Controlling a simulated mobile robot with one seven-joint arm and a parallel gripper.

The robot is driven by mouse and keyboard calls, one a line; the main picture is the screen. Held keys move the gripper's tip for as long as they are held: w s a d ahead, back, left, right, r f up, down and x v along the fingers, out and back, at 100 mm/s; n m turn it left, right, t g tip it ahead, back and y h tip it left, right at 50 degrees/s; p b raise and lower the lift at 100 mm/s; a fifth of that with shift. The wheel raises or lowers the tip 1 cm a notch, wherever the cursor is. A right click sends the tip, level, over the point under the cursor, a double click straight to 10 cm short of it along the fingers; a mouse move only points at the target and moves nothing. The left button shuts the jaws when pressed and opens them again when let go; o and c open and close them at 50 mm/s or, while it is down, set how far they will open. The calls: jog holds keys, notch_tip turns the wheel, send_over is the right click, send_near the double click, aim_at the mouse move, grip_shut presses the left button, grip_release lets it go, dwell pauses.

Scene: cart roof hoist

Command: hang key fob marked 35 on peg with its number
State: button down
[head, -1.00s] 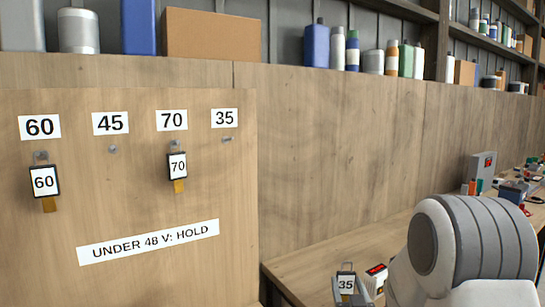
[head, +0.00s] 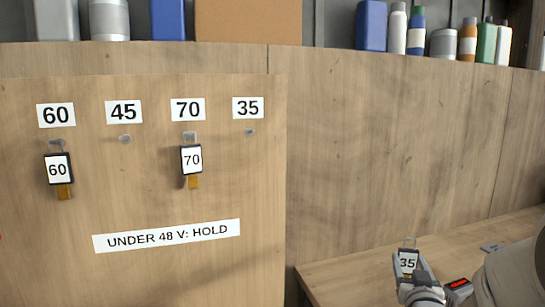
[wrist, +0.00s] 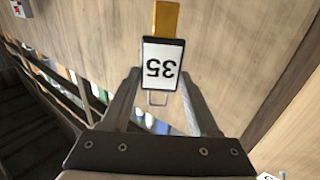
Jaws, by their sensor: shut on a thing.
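The key fob marked 35 (head: 407,263) is upright in my gripper (head: 409,276), at the lower right of the head view, with its wire loop on top. In the wrist view the fob (wrist: 162,64) appears upside down between the fingers of my gripper (wrist: 161,85), with a yellow tag end and the loop showing. The peg under the number 35 (head: 249,132) is bare, on the wooden board (head: 150,275). The number label 35 (head: 248,108) is right above it. My gripper is to the right of and below this peg, well apart from it.
Fob 60 (head: 58,169) and fob 70 (head: 191,159) hang on their pegs. The peg under 45 (head: 125,139) is bare. A label (head: 167,236) reads "UNDER 48 V: HOLD". A workbench (head: 330,275) stands at the right. The space before the board is clear.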

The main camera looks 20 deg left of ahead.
jog(key=s+a+r+n+g+y, duration=0.1)
jog(key=s+a+r+n+y, duration=0.15)
jog(key=s+a+r, duration=0.5)
jog(key=s+a+r+n+g+y, duration=0.2)
jog(key=a+r+y, duration=0.2)
jog(key=a+r, duration=0.75)
jog(key=s+a+r+n+g+y, duration=0.1)
jog(key=s+a+r+n+y, duration=0.2)
jog(key=a+r, duration=0.65)
jog(key=shift+m, duration=0.55)
jog(key=w+a+f+p, duration=0.1)
jog(key=w+a, duration=0.1)
jog(key=w+a+f+p, duration=0.1)
jog(key=w+a+p, duration=0.1)
jog(key=a, duration=0.1)
jog(key=w+a+f+p, duration=0.1)
jog(key=a+p, duration=0.1)
jog(key=shift+w+a+f, duration=0.35)
jog(key=shift+w+a, duration=0.05)
jog(key=shift+w+a+b, duration=0.2)
jog(key=shift+w+b, duration=0.05)
jog(key=shift+b, duration=0.05)
